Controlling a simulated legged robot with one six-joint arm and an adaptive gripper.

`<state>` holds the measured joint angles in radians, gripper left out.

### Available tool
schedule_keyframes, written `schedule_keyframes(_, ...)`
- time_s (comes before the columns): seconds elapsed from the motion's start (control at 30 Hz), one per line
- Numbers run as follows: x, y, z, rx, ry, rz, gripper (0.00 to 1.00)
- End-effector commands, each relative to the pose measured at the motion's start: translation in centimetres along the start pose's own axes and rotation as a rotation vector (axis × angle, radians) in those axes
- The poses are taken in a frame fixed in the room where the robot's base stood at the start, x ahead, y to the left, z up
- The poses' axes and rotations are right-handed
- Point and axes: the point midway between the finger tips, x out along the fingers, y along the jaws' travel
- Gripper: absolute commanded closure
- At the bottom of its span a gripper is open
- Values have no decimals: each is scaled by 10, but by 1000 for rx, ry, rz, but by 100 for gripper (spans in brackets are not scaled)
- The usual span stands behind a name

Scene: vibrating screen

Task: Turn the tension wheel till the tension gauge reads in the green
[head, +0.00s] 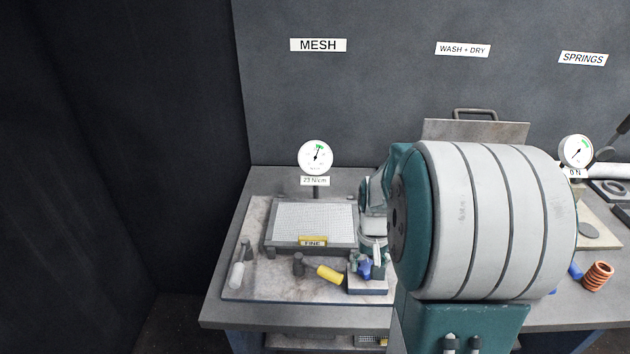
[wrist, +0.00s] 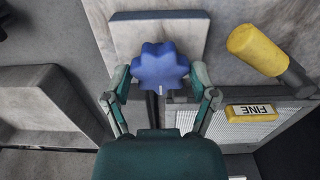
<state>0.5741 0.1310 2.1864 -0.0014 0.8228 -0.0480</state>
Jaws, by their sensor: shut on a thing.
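The blue lobed tension wheel (wrist: 160,64) sits between the two fingers of my gripper (wrist: 158,78) in the wrist view. The fingers press on its left and right sides. In the head view the wheel (head: 365,269) shows at the right end of the mesh station, partly hidden by my gripper (head: 371,258). The round tension gauge (head: 316,157) stands behind the mesh frame. Its needle points up and slightly right, at the green band near the top. The plate under it reads 23 N/cm. The mesh screen (head: 312,221) lies in its frame, labelled FINE.
A yellow-handled tool (head: 328,274) lies in front of the frame, close to the wheel; its handle shows in the wrist view (wrist: 256,48). A pale-handled tool (head: 238,270) is at the left. An orange spring (head: 597,276) and a second gauge (head: 575,151) are at the right. My arm blocks the bench's middle.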

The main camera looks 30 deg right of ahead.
Motion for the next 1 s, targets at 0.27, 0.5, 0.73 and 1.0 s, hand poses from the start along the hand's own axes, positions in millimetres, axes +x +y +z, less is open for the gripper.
schedule_keyframes(0.27, 1, 0, 0, 0, -2, -1, 14)
schedule_keyframes(0.5, -2, 0, 0, 0, 0, 0, 14)
schedule_keyframes(0.73, -18, 0, 0, 0, 3, 0, 14)
schedule_keyframes(1.0, -36, 0, 0, 0, 2, 0, 14)
